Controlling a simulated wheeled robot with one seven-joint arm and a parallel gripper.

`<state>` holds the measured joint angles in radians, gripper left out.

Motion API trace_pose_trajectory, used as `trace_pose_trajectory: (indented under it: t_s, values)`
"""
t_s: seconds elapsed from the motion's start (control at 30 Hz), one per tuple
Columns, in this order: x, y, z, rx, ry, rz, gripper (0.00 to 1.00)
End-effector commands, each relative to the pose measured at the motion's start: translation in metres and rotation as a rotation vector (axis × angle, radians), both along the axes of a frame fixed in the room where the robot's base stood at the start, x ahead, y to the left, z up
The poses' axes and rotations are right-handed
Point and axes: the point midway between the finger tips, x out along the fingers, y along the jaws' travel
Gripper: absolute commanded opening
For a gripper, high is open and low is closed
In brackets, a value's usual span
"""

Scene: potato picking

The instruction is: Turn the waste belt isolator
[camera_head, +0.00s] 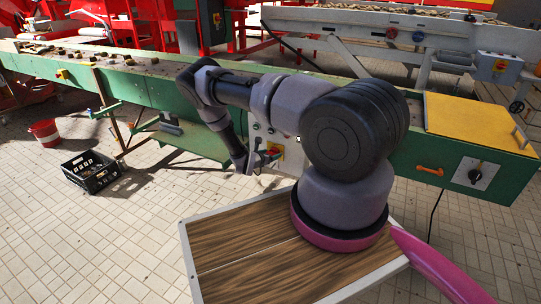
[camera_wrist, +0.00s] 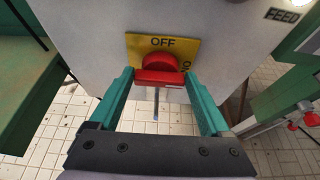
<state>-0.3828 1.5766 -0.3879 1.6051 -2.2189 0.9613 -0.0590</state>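The isolator has a red rotary handle (camera_wrist: 160,66) on a yellow plate (camera_wrist: 188,48) fixed to a pale grey box face. "OFF" is printed at the top of the plate and "ON" sideways at its right. The handle's bar lies crosswise in the wrist view. My gripper (camera_wrist: 160,80) is open, with its green fingers at the two ends of the bar; I cannot tell whether they touch it. In the head view, my gripper (camera_head: 264,158) is at the yellow plate (camera_head: 278,151) below the green belt frame, and the handle is mostly hidden.
A "FEED" label (camera_wrist: 282,15) is on the same grey box. The long green conveyor (camera_head: 130,86) runs behind my arm, with a black rotary switch (camera_head: 474,175) at its right end. A black crate (camera_head: 91,171) and red bucket (camera_head: 45,132) stand on the tiled floor at left.

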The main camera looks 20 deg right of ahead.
Motion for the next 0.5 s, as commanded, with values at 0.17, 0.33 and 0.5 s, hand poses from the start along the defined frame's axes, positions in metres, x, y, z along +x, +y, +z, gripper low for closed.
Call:
trace_pose_trajectory:
  t_s: [0.17,0.33,0.5]
  values:
    - [0.0004,0.0006,0.0001,-0.007,0.009,0.001,0.26]
    - [0.0012,0.0014,0.0002,-0.04,0.051,0.002,0.26]
    - [0.0026,0.0031,-0.0005,-0.103,0.132,0.002,0.26]
